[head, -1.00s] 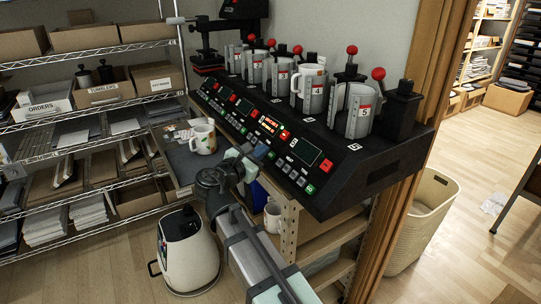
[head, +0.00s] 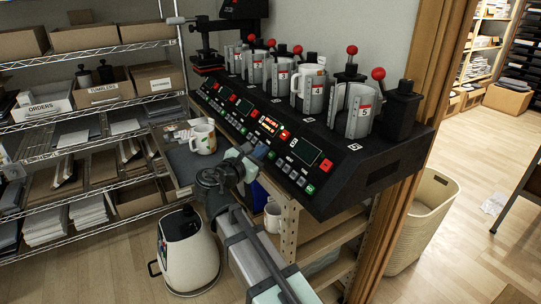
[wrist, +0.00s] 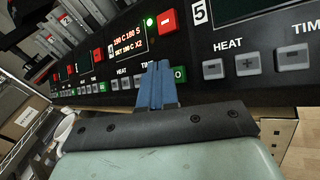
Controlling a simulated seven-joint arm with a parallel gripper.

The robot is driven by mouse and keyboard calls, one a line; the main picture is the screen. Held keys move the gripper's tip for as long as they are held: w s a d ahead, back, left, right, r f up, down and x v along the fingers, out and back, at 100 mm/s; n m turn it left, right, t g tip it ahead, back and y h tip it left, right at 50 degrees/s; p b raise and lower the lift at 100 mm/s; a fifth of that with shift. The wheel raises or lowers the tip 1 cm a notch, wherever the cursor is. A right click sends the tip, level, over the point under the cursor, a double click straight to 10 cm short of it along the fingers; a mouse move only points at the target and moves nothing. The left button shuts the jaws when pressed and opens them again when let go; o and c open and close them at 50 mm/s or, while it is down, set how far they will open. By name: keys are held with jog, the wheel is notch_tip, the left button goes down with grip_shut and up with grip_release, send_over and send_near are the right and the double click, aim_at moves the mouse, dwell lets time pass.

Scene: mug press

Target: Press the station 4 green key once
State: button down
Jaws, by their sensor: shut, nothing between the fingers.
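The black press station row (head: 330,190) carries control panels with numbered clamps above. In the wrist view, the station 4 display (wrist: 128,42) is lit with red and white text, beside a lit green lamp and a red key (wrist: 167,20). The station 4 green key (wrist: 180,74) shows just right of my fingertips, its left part hidden by them. My gripper (wrist: 155,75) has its blue fingers shut and empty, in front of the lower edge of that panel. In the head view, my gripper (head: 261,152) is at the panel's front edge. I cannot tell whether the fingertips touch the key.
Station 5's grey keys (wrist: 247,65) lie to the right, with its own green key (head: 310,190). A white mug (head: 308,82) sits in a clamp above. A printed mug (head: 203,139) stands on the tray at left.

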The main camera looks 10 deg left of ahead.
jog(key=shift+w+d+f, duration=0.45)
jog(key=shift+f, duration=0.15)
dwell(1.2)
dwell(0.5)
jog(key=shift+s+a+r, duration=0.45)
jog(key=shift+r, duration=0.15)
jog(key=shift+a+r, duration=0.1)
jog(key=s+a+r, duration=0.2)
jog(key=r, duration=0.1)
jog(key=shift+s+a+r, duration=0.1)
jog(key=shift+s+a, duration=0.1)
jog(key=shift+s, duration=0.1)
dwell(0.3)
dwell(0.5)
